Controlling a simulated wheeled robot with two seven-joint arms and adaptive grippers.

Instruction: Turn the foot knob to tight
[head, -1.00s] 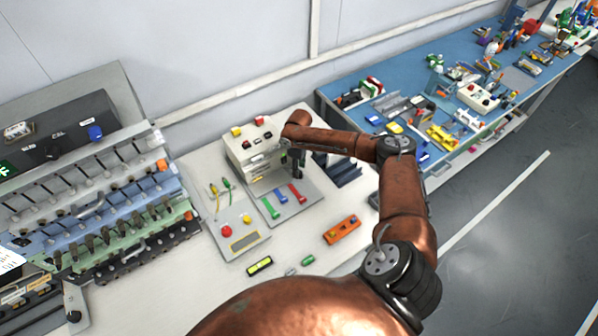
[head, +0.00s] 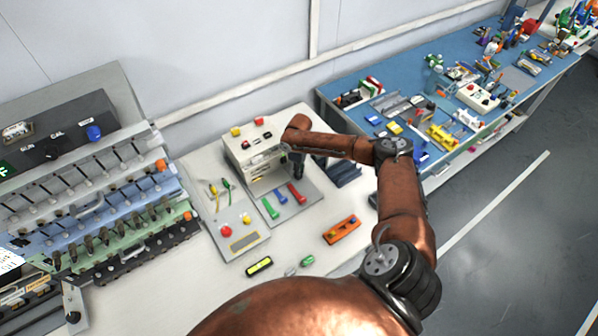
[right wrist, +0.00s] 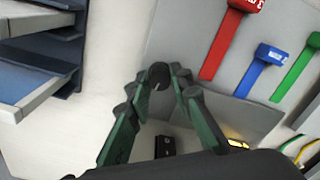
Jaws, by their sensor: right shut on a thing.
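The foot knob (right wrist: 157,74) is a small dark round knob at the corner of a grey plate (right wrist: 185,45) in the right wrist view. My right gripper (right wrist: 162,82) has its green-and-grey fingers on either side of the knob, shut on it. In the head view my right gripper (head: 296,168) is a small dark shape at the back of the plate beside the white box (head: 250,150), and the knob is hidden there. Whether the knob is tight or loose cannot be read. My left gripper is not in view.
Red, blue and green handles lie on the plate; the red handle (right wrist: 228,40) is nearest the gripper. A dark blue rack (right wrist: 40,60) stands close on the other side.

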